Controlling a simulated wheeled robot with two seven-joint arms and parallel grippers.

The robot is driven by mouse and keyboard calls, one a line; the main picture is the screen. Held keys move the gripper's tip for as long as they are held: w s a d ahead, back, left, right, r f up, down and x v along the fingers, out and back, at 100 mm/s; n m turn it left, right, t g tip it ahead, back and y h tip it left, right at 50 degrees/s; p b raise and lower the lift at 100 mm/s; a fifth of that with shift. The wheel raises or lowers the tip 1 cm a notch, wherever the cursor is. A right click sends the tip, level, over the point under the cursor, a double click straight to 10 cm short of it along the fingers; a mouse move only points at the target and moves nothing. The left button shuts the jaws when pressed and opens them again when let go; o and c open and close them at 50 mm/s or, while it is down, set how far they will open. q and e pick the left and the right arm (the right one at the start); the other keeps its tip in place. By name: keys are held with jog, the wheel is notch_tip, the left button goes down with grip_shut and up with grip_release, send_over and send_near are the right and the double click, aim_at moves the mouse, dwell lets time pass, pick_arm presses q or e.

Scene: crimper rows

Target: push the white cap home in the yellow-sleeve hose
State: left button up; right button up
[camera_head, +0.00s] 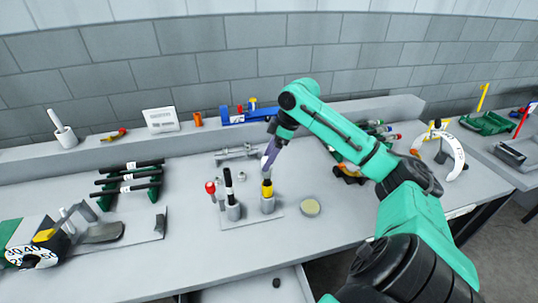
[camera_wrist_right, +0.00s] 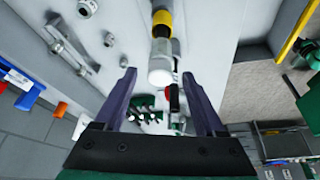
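The yellow-sleeve hose (camera_head: 267,188) stands upright in a grey holder (camera_head: 267,205) on the bench. Its yellow sleeve (camera_wrist_right: 162,22) also shows in the right wrist view, where the white cap (camera_wrist_right: 160,76) is at its near end. How deep the cap sits cannot be told. My right gripper (camera_head: 267,164) is above the hose, pointing down at it. In the right wrist view its dark purple fingers (camera_wrist_right: 158,76) are spread, one on each side of the cap, with gaps between. It holds nothing. In the head view the cap is hard to make out behind the fingers. My left gripper does not show.
A black hose with a white band (camera_head: 228,184) and a red-topped part (camera_head: 210,188) stand just left. A round yellowish dish (camera_head: 310,207) lies right. A rack of black hoses (camera_head: 130,182) is farther left. A blue rack (camera_head: 248,115) stands behind. The bench front is mostly clear.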

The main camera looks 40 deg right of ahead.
jog(key=v, duration=1.4)
jog(key=shift+r, duration=0.25)
jog(key=shift+d, duration=0.1)
